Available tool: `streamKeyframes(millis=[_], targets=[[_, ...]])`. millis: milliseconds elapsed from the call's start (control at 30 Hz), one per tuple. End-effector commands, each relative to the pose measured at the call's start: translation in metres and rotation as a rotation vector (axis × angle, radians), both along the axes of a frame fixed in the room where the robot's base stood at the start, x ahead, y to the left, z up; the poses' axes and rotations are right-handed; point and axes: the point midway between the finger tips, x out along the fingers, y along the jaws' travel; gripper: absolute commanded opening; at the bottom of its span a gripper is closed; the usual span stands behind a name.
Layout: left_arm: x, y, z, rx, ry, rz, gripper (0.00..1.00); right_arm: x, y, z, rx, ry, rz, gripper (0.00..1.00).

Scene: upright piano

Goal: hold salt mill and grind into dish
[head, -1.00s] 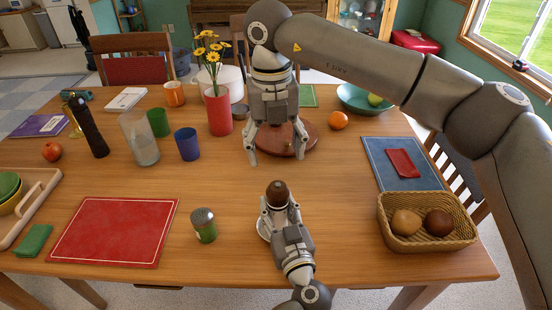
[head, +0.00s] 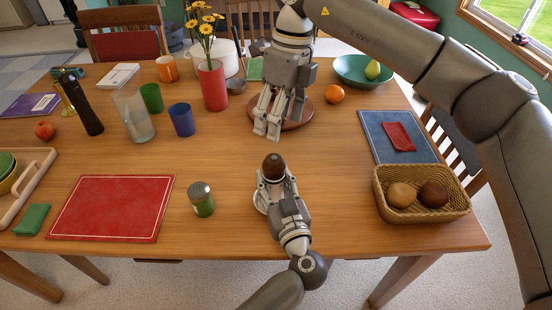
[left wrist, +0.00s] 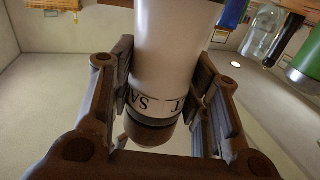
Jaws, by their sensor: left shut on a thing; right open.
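The salt mill has a dark brown rounded top (head: 274,166), standing up between the fingers of my left gripper (head: 275,182). In the left wrist view its white body (left wrist: 172,45) with black letters, partly hidden, and a brown end sits between both fingers. My left gripper is shut on it. My right gripper (head: 278,124) is open and empty, pointing down, beyond the mill and in front of the round brown board (head: 303,114).
A green shaker with a grey cap (head: 201,199) stands left of the left gripper, near a red placemat (head: 112,208). A wicker basket (head: 422,213) with two round items stands at right. A red vase of flowers (head: 212,87) stands behind. Bare table lies around the mill.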

Motion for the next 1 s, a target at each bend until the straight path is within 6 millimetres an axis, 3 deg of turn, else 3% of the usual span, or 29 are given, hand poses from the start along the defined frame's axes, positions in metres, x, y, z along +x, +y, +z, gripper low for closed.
streamKeyframes(millis=[600,867,1000], targets=[[0.000,0.000,0.000,0.000,0.000,0.000,0.12,0.011,-0.029,-0.004,0.303,-0.136,0.933,0.69],[0.000,0.000,0.000,0.000,0.000,-0.001,0.12,0.013,-0.034,-0.005,0.353,-0.187,1.095,0.69],[0.000,0.000,0.000,0.000,0.000,-0.001,0.12,0.011,-0.030,-0.016,0.358,-0.189,1.111,0.69]])
